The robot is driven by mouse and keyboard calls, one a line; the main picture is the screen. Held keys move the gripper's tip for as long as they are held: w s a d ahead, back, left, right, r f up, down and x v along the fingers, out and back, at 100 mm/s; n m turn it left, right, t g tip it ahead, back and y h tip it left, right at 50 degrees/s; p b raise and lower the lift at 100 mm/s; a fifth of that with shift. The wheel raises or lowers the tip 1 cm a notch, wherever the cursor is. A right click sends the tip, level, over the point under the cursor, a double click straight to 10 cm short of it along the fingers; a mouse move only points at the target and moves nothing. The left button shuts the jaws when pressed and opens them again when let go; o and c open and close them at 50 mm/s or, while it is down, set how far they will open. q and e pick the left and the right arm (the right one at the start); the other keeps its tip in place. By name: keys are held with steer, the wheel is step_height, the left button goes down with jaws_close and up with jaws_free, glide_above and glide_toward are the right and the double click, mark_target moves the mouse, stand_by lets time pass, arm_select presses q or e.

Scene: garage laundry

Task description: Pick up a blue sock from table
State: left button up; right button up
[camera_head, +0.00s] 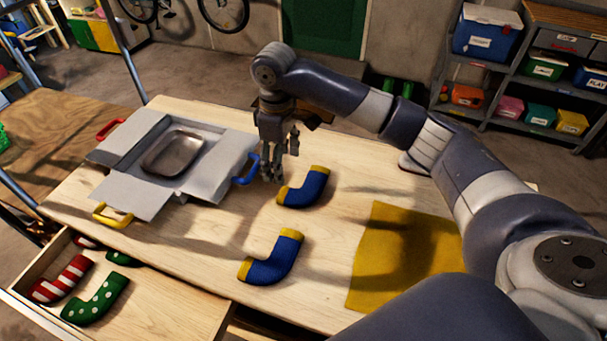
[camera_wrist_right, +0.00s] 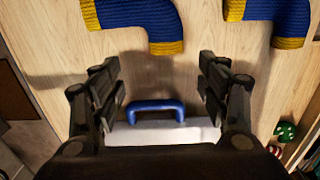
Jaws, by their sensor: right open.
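Two blue socks with yellow cuffs and toes lie apart on the wooden table (camera_head: 330,165). The farther blue sock (camera_head: 304,188) is right of my right gripper (camera_head: 273,178); the nearer blue sock (camera_head: 271,263) lies toward the drawer. In the right wrist view, the farther sock (camera_wrist_right: 150,22) is at the top middle and the nearer sock (camera_wrist_right: 278,18) at the top right, both cut off. My right gripper (camera_wrist_right: 160,85) is open and empty, with no sock between its fingers. It hovers near the box's blue handle (camera_wrist_right: 156,105). My left gripper is out of view.
An open grey-white box (camera_head: 226,155) with a metal tray (camera_head: 174,153) inside stands at left. A yellow cloth (camera_head: 400,260) lies at right. An open drawer (camera_head: 165,305) in front holds a red-striped sock (camera_head: 64,280) and a green dotted sock (camera_head: 97,300).

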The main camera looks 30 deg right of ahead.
mark_target(283, 192)
steer(key=f, duration=0.3)
steer(key=shift+s+a+f, duration=0.1)
steer(key=shift+s+f, duration=0.25)
steer(key=shift+s, duration=0.05)
steer(key=shift+f, duration=0.3)
steer(key=f, duration=0.1)
steer(key=f+p, duration=0.1)
steer(key=f, duration=0.1)
steer(key=f+p, duration=0.1)
steer(key=f, duration=0.1)
steer(key=shift+a, duration=0.25)
steer(key=shift+f, duration=0.2)
steer(key=shift+c, duration=1.4)
steer(key=c, duration=0.8)
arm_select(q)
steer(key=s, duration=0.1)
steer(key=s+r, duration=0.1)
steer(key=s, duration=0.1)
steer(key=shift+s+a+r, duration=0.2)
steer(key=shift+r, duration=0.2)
arm_select(e)
steer(key=shift+c, duration=0.2)
